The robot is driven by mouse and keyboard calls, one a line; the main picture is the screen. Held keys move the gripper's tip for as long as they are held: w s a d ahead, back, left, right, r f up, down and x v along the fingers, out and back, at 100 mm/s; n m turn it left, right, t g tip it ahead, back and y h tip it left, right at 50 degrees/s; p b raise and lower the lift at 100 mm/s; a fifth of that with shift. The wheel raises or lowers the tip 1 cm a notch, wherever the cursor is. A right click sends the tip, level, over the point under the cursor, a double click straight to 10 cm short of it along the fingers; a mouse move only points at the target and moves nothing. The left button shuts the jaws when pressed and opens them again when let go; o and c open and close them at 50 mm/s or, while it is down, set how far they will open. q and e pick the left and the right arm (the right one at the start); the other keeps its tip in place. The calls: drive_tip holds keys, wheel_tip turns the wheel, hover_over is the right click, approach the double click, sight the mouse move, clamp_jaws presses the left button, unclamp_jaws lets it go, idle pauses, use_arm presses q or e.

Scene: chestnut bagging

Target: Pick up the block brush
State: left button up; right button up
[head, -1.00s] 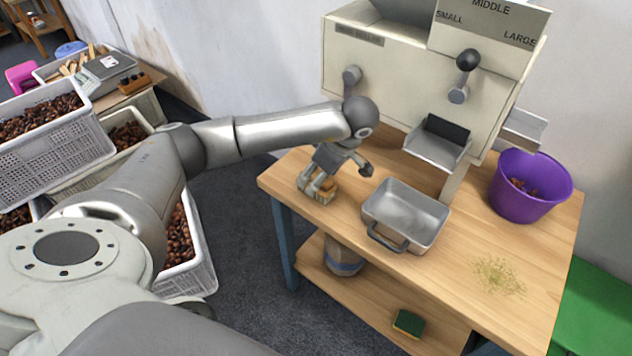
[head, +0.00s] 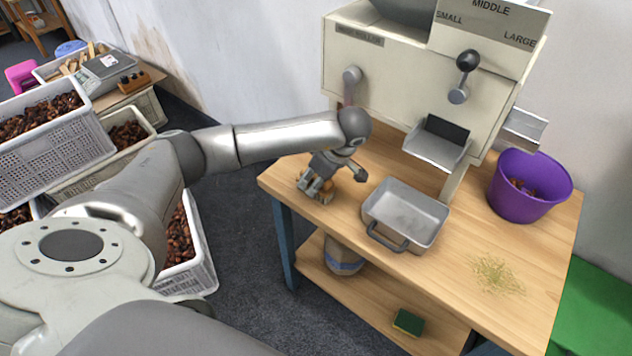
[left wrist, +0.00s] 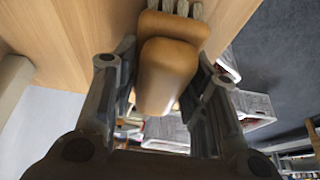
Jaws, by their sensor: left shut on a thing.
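The block brush (left wrist: 168,70) shows in the left wrist view as a tan wooden block with pale bristles at its far end. My left gripper (left wrist: 160,95) is shut on it, one finger on each side. In the head view, my left gripper (head: 311,186) is low at the left end of the wooden table (head: 420,285). There the brush (head: 325,196) shows only in part between the fingers. I cannot tell whether it touches the tabletop. My right gripper is not in view.
A metal pan (head: 405,215) stands just right of the gripper, below the sorting machine (head: 400,75). A purple bucket (head: 530,187) stands at the right. Yellowish debris (head: 496,275) lies on the tabletop. Crates of chestnuts (head: 55,145) stand at the left.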

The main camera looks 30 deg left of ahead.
use_arm(q)
drive_tip(key=shift+r, duration=0.1)
drive_tip(key=shift+r, duration=0.65)
drive_tip(key=s+d+r+p, duration=0.2)
drive_tip(key=s+d+r, duration=0.4)
drive_tip(key=s+r, duration=0.5)
drive_tip(key=shift+s+d+r, duration=0.2)
drive_tip(key=shift+s+r, duration=0.05)
drive_tip(key=shift+s, duration=0.5)
